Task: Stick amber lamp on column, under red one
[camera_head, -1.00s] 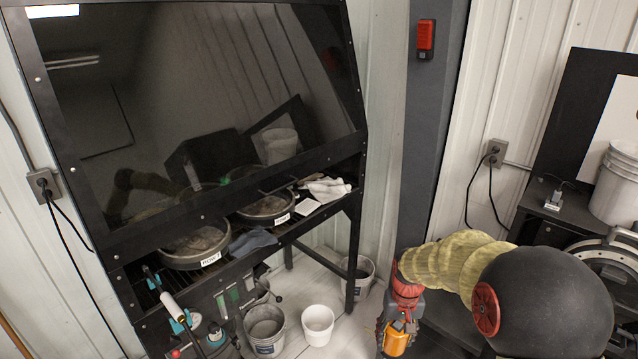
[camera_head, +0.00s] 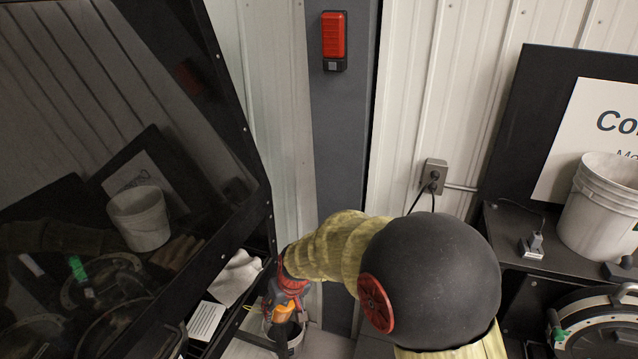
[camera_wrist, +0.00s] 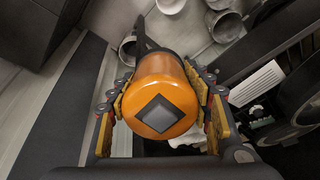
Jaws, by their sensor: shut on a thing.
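The red lamp (camera_head: 334,36) is mounted upright on the dark grey column (camera_head: 340,130), high up, with a small dark base below its red lens. The column face under it is bare down to my arm. My gripper (camera_head: 286,306) is low, in front of the column's foot and a little to its left. It is shut on the amber lamp (camera_head: 284,312). In the wrist view the amber lamp (camera_wrist: 160,98) sits between both finger pads, showing an orange body with a dark square patch facing the camera.
A black cabinet with a dark glass front (camera_head: 120,120) stands left of the column, close to my gripper. A wall outlet (camera_head: 433,176) with cords is to the right. A white bucket (camera_head: 600,205) stands on a black bench at right.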

